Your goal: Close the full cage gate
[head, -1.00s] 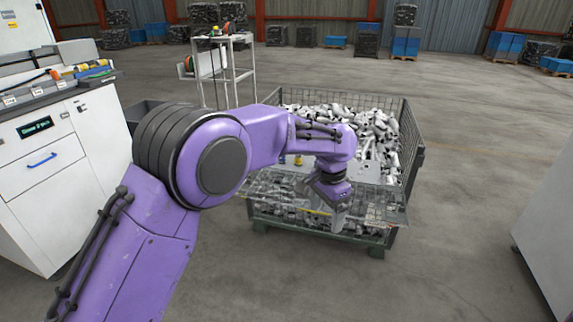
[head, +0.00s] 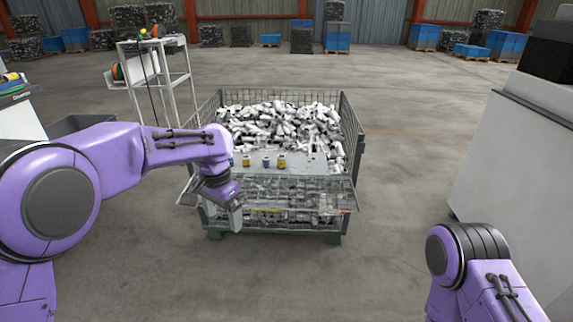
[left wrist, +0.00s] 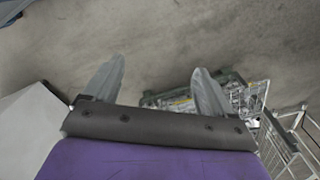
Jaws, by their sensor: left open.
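The wire-mesh cage (head: 353,135) stands ahead on the floor, heaped with pale metal parts. Its front gate (head: 325,195) looks folded down and tilted outward across the front, over the lower mesh wall. My left gripper (head: 236,218) points down in front of the gate's left part; I cannot tell whether it touches. In the left wrist view its two fingers (left wrist: 157,88) are spread with nothing between them, and part of the cage (left wrist: 180,103) shows behind the right finger. Of my right arm only an upper part shows, at the lower right; its gripper is out of view.
Several small yellow and blue containers (head: 267,162) stand on a grey sheet (head: 300,164) at the cage's front. A white trolley (head: 160,85) stands behind left, a white cabinet (head: 505,150) at right. Floor between cage and cabinet is clear.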

